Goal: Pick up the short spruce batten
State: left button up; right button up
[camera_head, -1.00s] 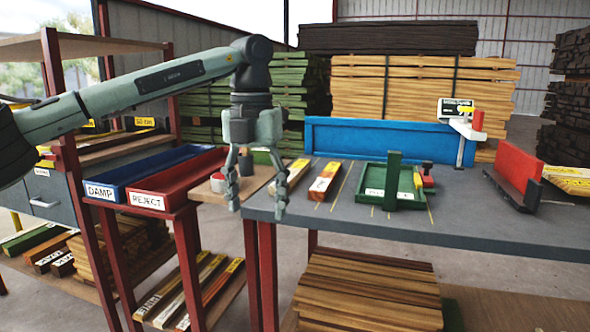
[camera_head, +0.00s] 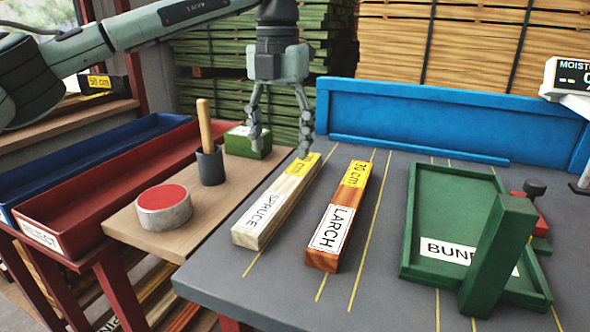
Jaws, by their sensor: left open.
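The pale spruce batten (camera_head: 272,212) lies on the grey table (camera_head: 385,262), with a white SPRUCE label and a yellow length label at its far end. My left gripper (camera_head: 281,146) points down with its fingers apart and nothing between them. It appears near the far end of the spruce batten, with its right fingertip overlapping that end in the picture. I cannot tell its exact height above the table. My right gripper is out of view.
An orange-brown LARCH batten (camera_head: 338,222) lies just right of the spruce one. A green tray (camera_head: 442,205) stands farther right. On the wooden side shelf are a red-topped round tin (camera_head: 164,208), a dark cup with a stick (camera_head: 210,165) and a green block (camera_head: 246,143). A blue fence (camera_head: 420,115) backs the table.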

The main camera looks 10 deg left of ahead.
aim_at(285, 184)
pick_arm(q)
jog(key=shift+w+f, duration=0.1)
jog(key=shift+w, duration=0.25)
jog(key=shift+f, duration=0.3)
jog(key=f, duration=0.6)
jog(key=shift+d+f, duration=0.35)
jog(key=shift+f, duration=0.05)
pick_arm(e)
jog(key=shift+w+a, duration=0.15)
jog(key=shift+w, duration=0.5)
pick_arm(q)
jog(key=shift+c, duration=0.5)
jog(key=c, duration=1.3)
jog(key=shift+o, duration=0.2)
jog(key=shift+r, duration=0.15)
